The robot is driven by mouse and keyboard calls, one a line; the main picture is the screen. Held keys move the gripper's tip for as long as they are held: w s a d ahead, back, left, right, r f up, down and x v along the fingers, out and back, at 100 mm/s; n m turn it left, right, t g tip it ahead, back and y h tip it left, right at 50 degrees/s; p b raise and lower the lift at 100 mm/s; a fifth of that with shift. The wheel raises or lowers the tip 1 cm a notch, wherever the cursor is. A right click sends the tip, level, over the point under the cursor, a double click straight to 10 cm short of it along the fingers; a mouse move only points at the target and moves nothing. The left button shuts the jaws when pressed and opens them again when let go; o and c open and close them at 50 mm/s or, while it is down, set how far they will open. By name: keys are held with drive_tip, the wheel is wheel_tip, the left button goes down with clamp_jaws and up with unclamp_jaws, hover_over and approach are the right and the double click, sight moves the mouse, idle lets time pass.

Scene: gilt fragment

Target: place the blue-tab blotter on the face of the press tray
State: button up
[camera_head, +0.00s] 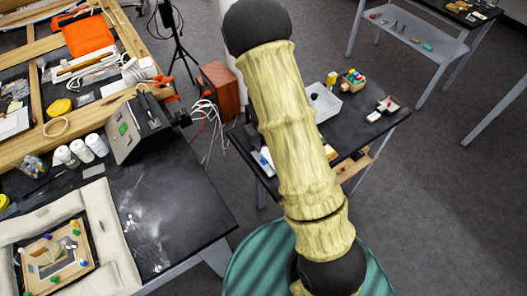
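My gripper is not in view; my tan arm with black joints crosses the middle of the picture. I cannot make out a blotter with a blue tab for certain. A small white and blue item (263,160) lies at the left edge of the small dark table, partly behind my arm. A pale grey tray (325,103) sits on that table just right of my arm, its left side hidden. I cannot tell whether it is the press tray. At lower left, a framed piece (54,262) with coloured pegs lies inside a pale padded border (103,212).
The small dark table (355,128) also holds a yellow block (331,78), coloured blocks (352,80) and a small white tray (388,104). The left bench (165,208) carries white jars (82,151) and a dark box (138,128). Carpet (445,190) is clear at right.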

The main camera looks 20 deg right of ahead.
wheel_tip(320, 180, up, 6)
drive_tip(key=shift+s+f, duration=0.1)
drive_tip(key=shift+f, duration=0.15)
idle(0.5)
drive_tip(key=s+r+n+t, duration=0.1)
drive_tip(key=s+r+n, duration=0.4)
drive_tip(key=n, duration=1.1)
drive_tip(key=s+r+n+t, duration=0.1)
drive_tip(key=s+r+n, duration=0.5)
drive_tip(key=n, duration=1)
drive_tip(key=s, duration=0.3)
drive_tip(key=shift+s+r+t, duration=0.2)
drive_tip(key=shift+t, duration=0.1)
